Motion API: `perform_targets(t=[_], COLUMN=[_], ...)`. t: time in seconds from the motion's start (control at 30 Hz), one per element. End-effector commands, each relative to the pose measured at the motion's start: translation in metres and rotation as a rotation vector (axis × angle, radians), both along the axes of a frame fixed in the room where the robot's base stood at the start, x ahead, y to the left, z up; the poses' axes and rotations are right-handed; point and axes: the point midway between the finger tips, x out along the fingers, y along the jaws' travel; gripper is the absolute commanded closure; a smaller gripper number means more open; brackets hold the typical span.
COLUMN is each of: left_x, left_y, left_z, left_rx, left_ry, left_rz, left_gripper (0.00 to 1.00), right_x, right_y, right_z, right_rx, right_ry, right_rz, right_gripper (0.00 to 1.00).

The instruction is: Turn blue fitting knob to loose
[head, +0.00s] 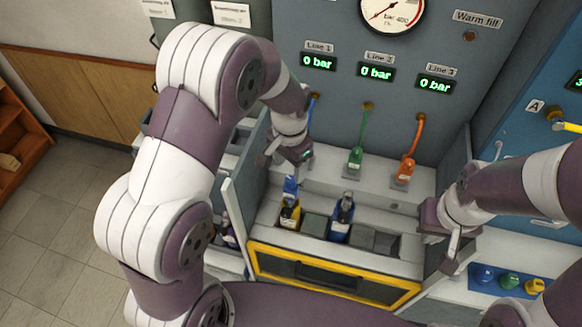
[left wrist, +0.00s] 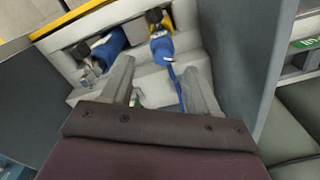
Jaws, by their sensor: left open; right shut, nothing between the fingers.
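The blue fitting (head: 290,186) stands at the bench's left, behind a yellow bottle-like item; in the left wrist view the blue fitting (left wrist: 162,46) shows beyond the fingers, with a blue hose (left wrist: 181,92) running toward me. My left gripper (head: 288,160) is open above and behind the fitting. In the left wrist view its open fingers (left wrist: 158,68) stand either side of the line to the fitting, with nothing held. The fitting's knob setting cannot be read. My right gripper (head: 455,245) is shut and empty at the bench's right side.
A green fitting (head: 355,158) and an orange fitting (head: 404,170) stand on the ledge. A yellow item (head: 290,214) and a blue item (head: 341,218) sit in tray compartments. Grey side panels (head: 250,180) flank the bench. All three line displays (head: 376,73) read 0 bar.

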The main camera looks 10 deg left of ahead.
Motion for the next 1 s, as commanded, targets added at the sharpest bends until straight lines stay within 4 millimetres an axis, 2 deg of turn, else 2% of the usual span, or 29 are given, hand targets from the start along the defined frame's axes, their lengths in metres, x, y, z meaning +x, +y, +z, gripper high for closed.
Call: perform_targets(t=[0.13, 0.3, 0.63, 0.8, 1.0], left_x=[-0.001, 0.0, 0.001, 0.001, 0.001], left_y=[0.0, 0.0, 0.0, 0.0, 0.0], left_z=[-0.032, -0.057, -0.064, -0.064, -0.065], left_rx=[0.0, 0.0, -0.001, 0.0, 0.0], left_ry=[0.004, 0.0, -0.003, -0.002, -0.002], left_rz=[0.001, 0.002, 0.002, 0.003, 0.008], left_gripper=[0.4, 0.4, 0.4, 0.96, 0.97], right_x=[0.0, 0.0, 0.0, 0.0, 0.0], right_y=[0.0, 0.0, 0.0, 0.0, 0.0], right_z=[0.012, 0.017, 0.017, 0.017, 0.017], right_rx=[0.0, 0.0, 0.0, 0.0, 0.0], right_ry=[0.0, 0.0, 0.0, 0.0, 0.0], right_rz=[0.0, 0.0, 0.0, 0.0, 0.0], right_gripper=[1.0, 1.0, 1.0, 1.0, 1.0])
